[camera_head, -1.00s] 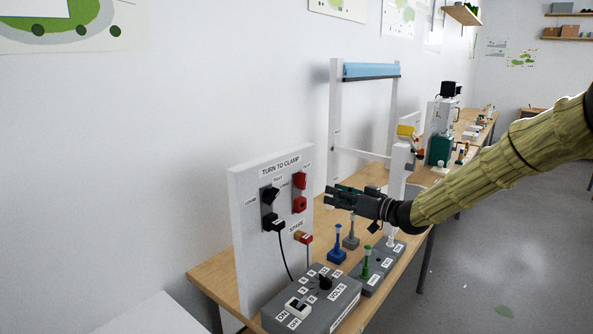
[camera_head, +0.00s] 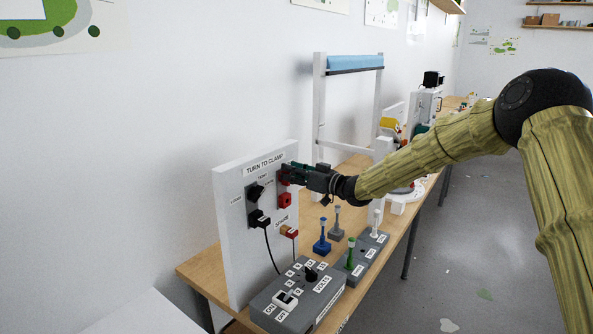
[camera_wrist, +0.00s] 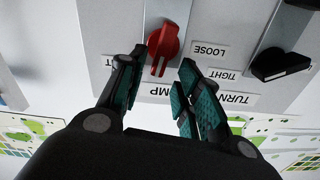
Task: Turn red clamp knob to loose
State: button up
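The red clamp knob (camera_wrist: 163,44) sits on a grey plate on the white "TURN TO CLAMP" panel (camera_head: 228,205). In the wrist view its pointer ridge runs nearly along the picture's vertical, slightly tilted, between the LOOSE label (camera_wrist: 209,50) and a partly hidden label on the left. My gripper (camera_wrist: 155,88) is open, with one teal-padded finger on each side of the knob's lower end. Whether a finger touches it cannot be told. In the head view my gripper (camera_head: 290,174) is at the panel and covers most of the knob.
A black knob (camera_head: 256,192) is left of the red one, also visible in the wrist view (camera_wrist: 280,64). A red socket (camera_head: 285,200) lies below. A grey volts box (camera_head: 300,297) and blue (camera_head: 322,238) and green (camera_head: 351,255) posts stand on the table.

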jog(key=shift+w+a+f, duration=0.2)
jog(key=shift+w+f, duration=0.2)
jog(key=shift+w, duration=0.05)
jog(key=shift+s+r, duration=0.1)
jog(key=shift+c, duration=1.4)
jog(key=shift+a, duration=0.1)
grip_shut()
jog(key=shift+s+b, duration=0.15)
jog(key=shift+b, duration=0.15)
